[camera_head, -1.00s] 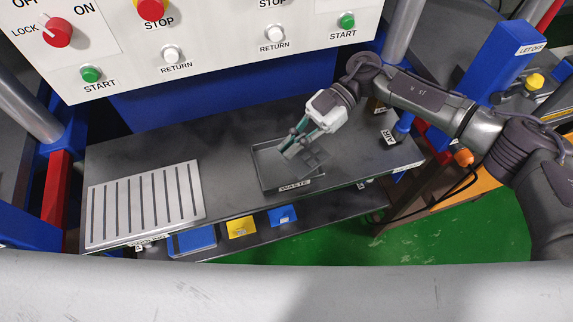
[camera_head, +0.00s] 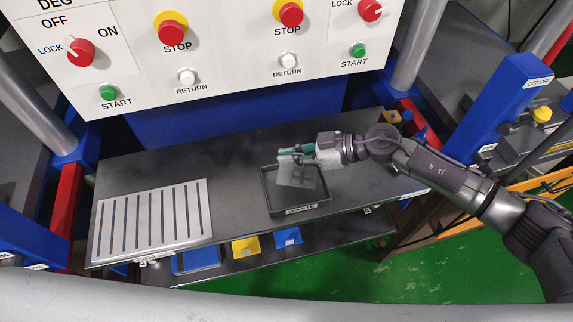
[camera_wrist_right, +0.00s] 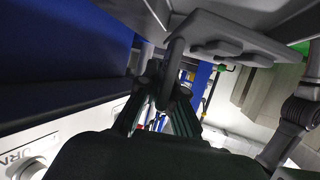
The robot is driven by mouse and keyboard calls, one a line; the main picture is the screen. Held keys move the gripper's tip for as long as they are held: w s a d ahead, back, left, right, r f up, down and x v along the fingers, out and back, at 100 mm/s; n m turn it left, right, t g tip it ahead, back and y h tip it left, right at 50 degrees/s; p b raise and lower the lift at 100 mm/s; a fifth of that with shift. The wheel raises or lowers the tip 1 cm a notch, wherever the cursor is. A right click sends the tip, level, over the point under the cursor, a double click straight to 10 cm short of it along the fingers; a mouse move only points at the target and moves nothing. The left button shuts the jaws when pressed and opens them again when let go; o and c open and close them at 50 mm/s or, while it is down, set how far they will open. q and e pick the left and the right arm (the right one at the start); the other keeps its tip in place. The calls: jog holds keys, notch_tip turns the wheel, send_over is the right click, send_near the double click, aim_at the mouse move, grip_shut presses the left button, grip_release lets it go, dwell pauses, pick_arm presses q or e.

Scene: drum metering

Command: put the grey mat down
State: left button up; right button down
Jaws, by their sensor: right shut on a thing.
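The grey mat (camera_head: 299,176) hangs tilted from my right gripper (camera_head: 284,155), over the dark tray labelled WASTE (camera_head: 271,200). The gripper's teal fingers lie nearly level, pointing left, shut on the mat's upper edge. In the right wrist view, a grey plate with raised pads, which looks like the mat (camera_wrist_right: 240,42), is at the fingertips (camera_wrist_right: 170,82). The mat's lower edge overlaps the tray in the head view; I cannot tell whether it touches the tray floor. My left gripper is not in view.
A slotted light-grey plate (camera_head: 155,222) lies at the left of the dark bench (camera_head: 235,190). Blue (camera_head: 287,236) and yellow (camera_head: 246,246) bins sit on the lower shelf. A white control panel (camera_head: 225,75) rises behind. The bench between plate and tray is clear.

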aim_at(295, 167)
jog(key=shift+s+a+f, duration=0.15)
jog(key=shift+a+f, duration=0.05)
jog(key=shift+a, duration=0.15)
jog(key=shift+f, duration=2.1)
jog(key=c, duration=1.6)
grip_release()
jog(key=b+v, duration=0.1)
jog(key=v, duration=1.1)
jog(key=shift+r, duration=0.1)
jog(key=shift+a, duration=0.1)
